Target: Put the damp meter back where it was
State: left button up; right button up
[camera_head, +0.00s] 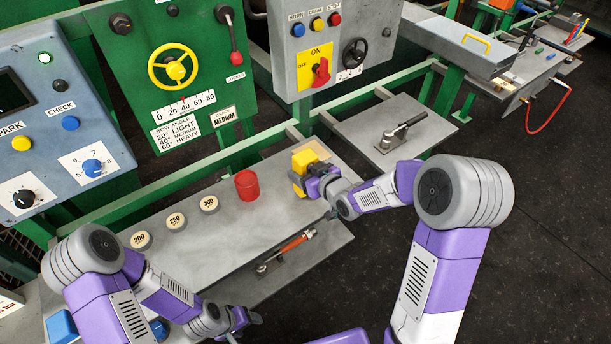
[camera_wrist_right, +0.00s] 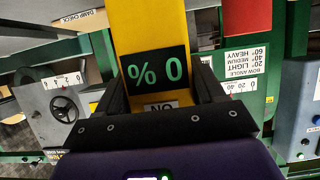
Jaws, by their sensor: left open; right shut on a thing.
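The damp meter (camera_head: 299,165) is a yellow block in the head view, over the far right part of the grey shelf (camera_head: 225,240). My right gripper (camera_head: 312,180) is shut on it. In the right wrist view the damp meter (camera_wrist_right: 155,25) shows between the fingers, with a dark display reading "% 0". A tan square patch (camera_head: 318,149) lies right behind the meter; I cannot tell whether the meter touches it or the shelf. A label "DAMP CHECK" (camera_wrist_right: 78,18) shows in the right wrist view. My left gripper (camera_head: 243,319) is open and empty at the shelf's near left.
A red cylinder (camera_head: 247,186) and round weights marked 200, 250 and 300 (camera_head: 209,204) stand left of the meter. Another plate with a black-handled lever (camera_head: 399,131) is to the right. Control panels stand behind.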

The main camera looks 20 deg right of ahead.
jog(key=shift+w+f, duration=0.1)
jog(key=shift+f, duration=0.55)
jog(key=o, duration=1.4)
jog(key=shift+f, duration=0.15)
